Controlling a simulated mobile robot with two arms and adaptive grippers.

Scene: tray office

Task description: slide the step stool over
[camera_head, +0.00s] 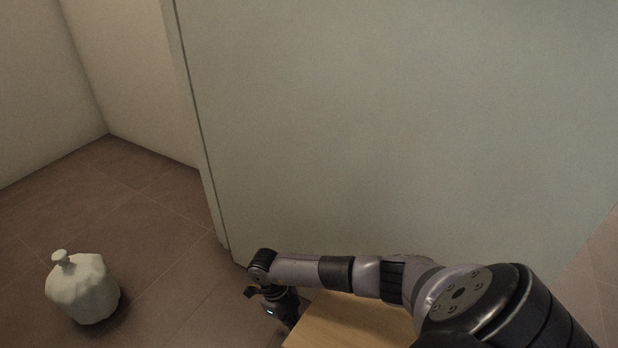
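The step stool (345,325) shows as a light wooden top at the bottom edge of the head view, partly hidden under my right arm and cut off by the frame. My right arm comes in from the right and reaches across above the stool. My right gripper (282,308) points down at the stool's left side, close to its edge. Whether it touches the stool cannot be told. Its fingers are dark and small, so their opening is unclear. My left gripper is out of view.
A large pale grey-green panel (400,120) stands upright just behind the stool. A white lumpy object with a knob on top (83,290) stands on the brown tiled floor at the left. The floor between it and the stool is clear. Pale walls (130,70) meet in the left corner.

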